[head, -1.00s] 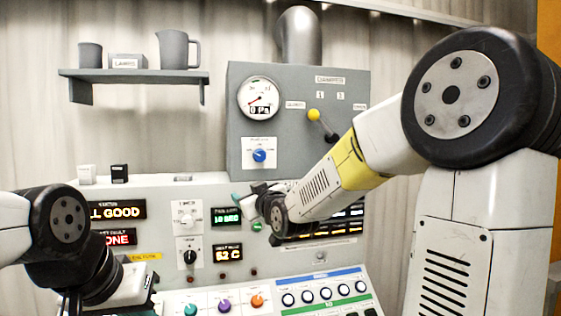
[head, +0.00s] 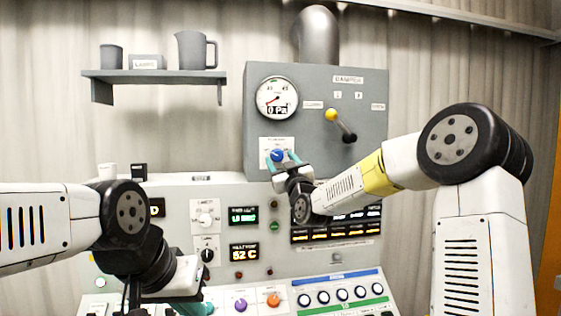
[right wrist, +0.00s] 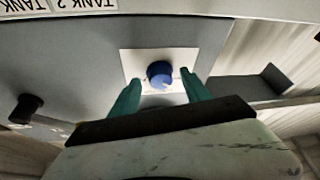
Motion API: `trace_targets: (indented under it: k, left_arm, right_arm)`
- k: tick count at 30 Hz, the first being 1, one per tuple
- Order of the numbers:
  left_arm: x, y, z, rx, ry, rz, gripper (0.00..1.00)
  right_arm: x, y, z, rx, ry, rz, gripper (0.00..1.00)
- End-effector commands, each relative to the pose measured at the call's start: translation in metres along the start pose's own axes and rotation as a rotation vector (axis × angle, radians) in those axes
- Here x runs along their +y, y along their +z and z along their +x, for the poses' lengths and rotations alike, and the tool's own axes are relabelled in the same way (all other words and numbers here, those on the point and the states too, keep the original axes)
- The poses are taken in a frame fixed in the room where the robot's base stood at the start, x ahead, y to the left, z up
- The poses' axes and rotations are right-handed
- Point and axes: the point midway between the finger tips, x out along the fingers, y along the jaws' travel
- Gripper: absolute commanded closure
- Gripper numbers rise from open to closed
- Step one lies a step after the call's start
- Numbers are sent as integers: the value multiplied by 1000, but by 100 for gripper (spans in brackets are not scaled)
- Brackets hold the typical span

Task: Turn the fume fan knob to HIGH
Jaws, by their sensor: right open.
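The blue fan knob (head: 277,155) sits on a white plate on the grey upper panel, under the round gauge. It also shows in the right wrist view (right wrist: 159,73), between and just beyond my teal fingertips. My right gripper (head: 282,160) is open, one finger on each side of the knob; I cannot tell whether they touch it. The plate's lettering is too small to read, so the knob's setting is unclear. My left gripper (head: 190,308) is low at the lower left, partly cut off by the frame edge; its teal fingers do not show clearly.
The gauge (head: 277,97) reads 0 Pa. Below is a console with dials, displays and coloured knobs. A shelf (head: 155,76) with a jug hangs at the upper left.

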Motion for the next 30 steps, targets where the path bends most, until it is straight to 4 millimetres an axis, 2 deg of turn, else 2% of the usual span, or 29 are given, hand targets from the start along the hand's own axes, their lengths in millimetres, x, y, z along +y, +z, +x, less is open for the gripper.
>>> trace_targets:
  k: [10, 18, 19, 30]
  left_arm:
    - [0, 0, 0, 0, 0, 0, 100]
    - [0, 0, 0, 0, 0, 0, 100]
    - [0, 0, 0, 0, 0, 0, 100]
    - [0, 0, 0, 0, 0, 0, 100]
  right_arm:
    - [0, 0, 6, -1, 0, -1, 45]
    - [0, 0, 6, -1, 0, 0, 98]
    - [0, 0, 6, -1, 0, 0, 100]
    - [-2, 0, 6, 2, 22, 54, 100]
